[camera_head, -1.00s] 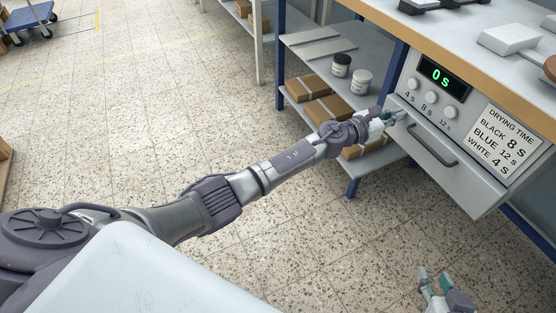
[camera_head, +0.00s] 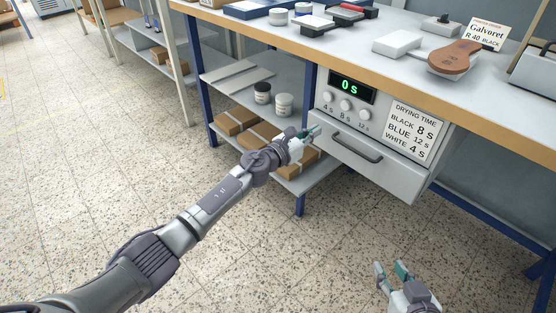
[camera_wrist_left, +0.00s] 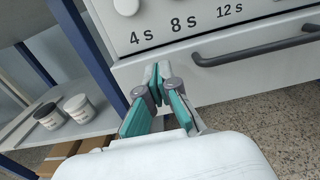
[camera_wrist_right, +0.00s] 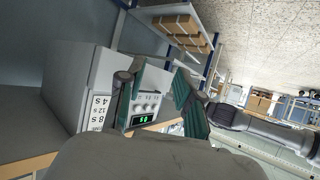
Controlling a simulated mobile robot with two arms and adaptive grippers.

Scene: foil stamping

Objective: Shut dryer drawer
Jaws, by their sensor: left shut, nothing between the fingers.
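The dryer drawer (camera_head: 348,172) has a pale grey front with a dark bar handle (camera_head: 357,147), below the dryer's control panel. Its front looks close to the dryer body; I cannot tell whether a small gap is left. My left gripper (camera_head: 314,132) is shut and empty at the upper left corner of the drawer front, left of the handle. In the left wrist view its closed fingertips (camera_wrist_left: 156,72) meet the drawer front (camera_wrist_left: 240,75) or nearly so; contact is unclear. My right gripper (camera_head: 391,268) is open and empty, low in front of the dryer.
The display (camera_head: 350,86) reads 0 s, above several knobs. A drying time card (camera_head: 413,132) is on the panel's right. A shelf left of the dryer holds two jars (camera_head: 283,104) and cardboard boxes (camera_head: 236,121). The floor in front is clear.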

